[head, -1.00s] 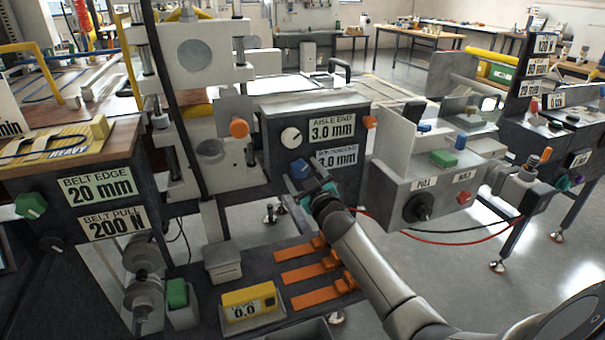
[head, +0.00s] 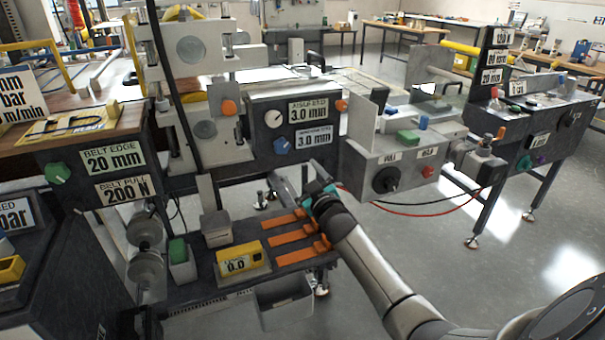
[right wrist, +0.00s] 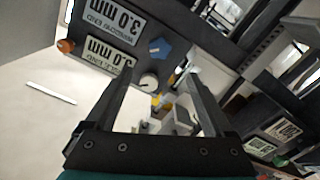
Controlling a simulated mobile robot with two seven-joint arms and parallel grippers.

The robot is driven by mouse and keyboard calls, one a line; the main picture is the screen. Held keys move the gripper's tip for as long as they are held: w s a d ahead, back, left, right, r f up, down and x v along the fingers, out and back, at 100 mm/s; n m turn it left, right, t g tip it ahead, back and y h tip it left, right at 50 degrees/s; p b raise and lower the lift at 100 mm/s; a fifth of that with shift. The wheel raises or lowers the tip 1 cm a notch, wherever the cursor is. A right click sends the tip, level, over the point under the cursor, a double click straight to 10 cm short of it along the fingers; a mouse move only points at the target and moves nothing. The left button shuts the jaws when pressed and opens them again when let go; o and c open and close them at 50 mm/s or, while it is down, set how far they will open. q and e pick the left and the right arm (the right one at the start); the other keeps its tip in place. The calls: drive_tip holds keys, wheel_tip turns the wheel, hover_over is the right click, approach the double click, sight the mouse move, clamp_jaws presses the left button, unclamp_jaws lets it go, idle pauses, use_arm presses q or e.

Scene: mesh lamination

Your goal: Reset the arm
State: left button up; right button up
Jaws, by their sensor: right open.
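My right gripper (head: 291,177) is in front of and below the dark control box (head: 254,152), its fingers apart and empty, pointing towards the machine. The box carries a blue knob (head: 281,147), a white dial (head: 273,118) and two labels reading 3.0 mm. In the right wrist view the two open fingers (right wrist: 158,76) show with nothing between them touching. The blue knob (right wrist: 160,49) and white dial (right wrist: 149,81) lie beyond the fingertips, apart from them. My left gripper is not in view.
To the right stands a grey box with a black knob (head: 386,180) and hanging red and black cables.

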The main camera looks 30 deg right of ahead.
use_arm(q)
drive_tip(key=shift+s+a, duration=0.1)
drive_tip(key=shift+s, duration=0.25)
use_arm(e)
drive_tip(key=shift+s, duration=0.4)
